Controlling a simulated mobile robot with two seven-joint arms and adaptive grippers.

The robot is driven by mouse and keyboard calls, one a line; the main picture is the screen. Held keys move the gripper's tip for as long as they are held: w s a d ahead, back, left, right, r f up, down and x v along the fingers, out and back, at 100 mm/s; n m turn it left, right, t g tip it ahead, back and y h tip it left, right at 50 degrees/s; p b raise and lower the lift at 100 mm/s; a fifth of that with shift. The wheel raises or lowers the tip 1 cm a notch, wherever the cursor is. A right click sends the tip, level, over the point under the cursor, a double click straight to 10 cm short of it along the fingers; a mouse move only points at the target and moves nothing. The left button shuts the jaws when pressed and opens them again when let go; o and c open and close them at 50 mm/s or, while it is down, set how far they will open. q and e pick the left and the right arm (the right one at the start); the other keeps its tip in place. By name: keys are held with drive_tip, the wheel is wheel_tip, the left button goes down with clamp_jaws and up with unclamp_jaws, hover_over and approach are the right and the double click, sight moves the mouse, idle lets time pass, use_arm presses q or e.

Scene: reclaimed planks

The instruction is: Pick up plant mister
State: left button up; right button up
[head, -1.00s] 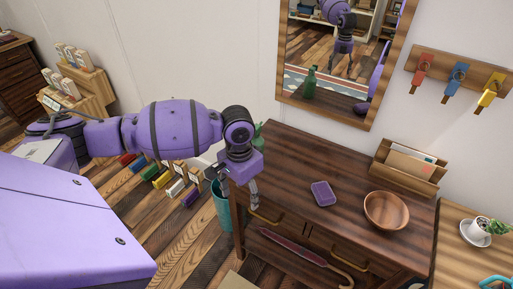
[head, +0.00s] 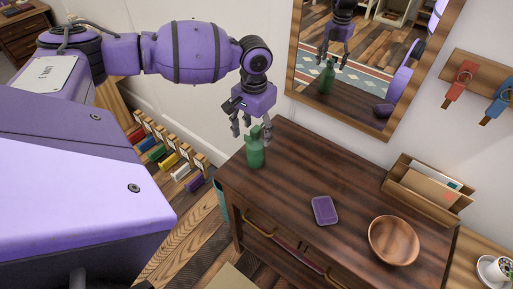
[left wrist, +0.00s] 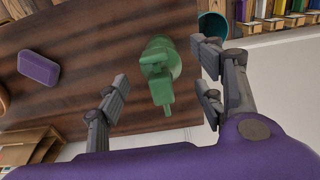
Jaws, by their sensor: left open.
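The green plant mister (head: 255,152) stands upright at the far left corner of the dark wooden console table (head: 290,160). My left gripper (head: 252,128) is open just above and around the top of the mister in the head view. In the left wrist view the mister (left wrist: 160,72) is seen from above, between the spread fingers of the left gripper (left wrist: 165,100), with a gap on each side. It is not gripped. My right gripper is not in view.
A purple box (head: 325,210), a wooden bowl (head: 393,241) and a letter holder (head: 428,187) are on the table, right of the mister. A framed mirror (head: 360,65) hangs behind it. A teal bin (left wrist: 211,25) stands beside the table.

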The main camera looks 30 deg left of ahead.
sight(257, 143)
use_arm(q)
drive_tip(key=f, duration=0.4)
drive_tip(key=shift+w+d, duration=0.25)
drive_tip(key=shift+w, duration=0.1)
drive_tip(key=shift+f, duration=0.2)
drive_tip(key=c, duration=1.4)
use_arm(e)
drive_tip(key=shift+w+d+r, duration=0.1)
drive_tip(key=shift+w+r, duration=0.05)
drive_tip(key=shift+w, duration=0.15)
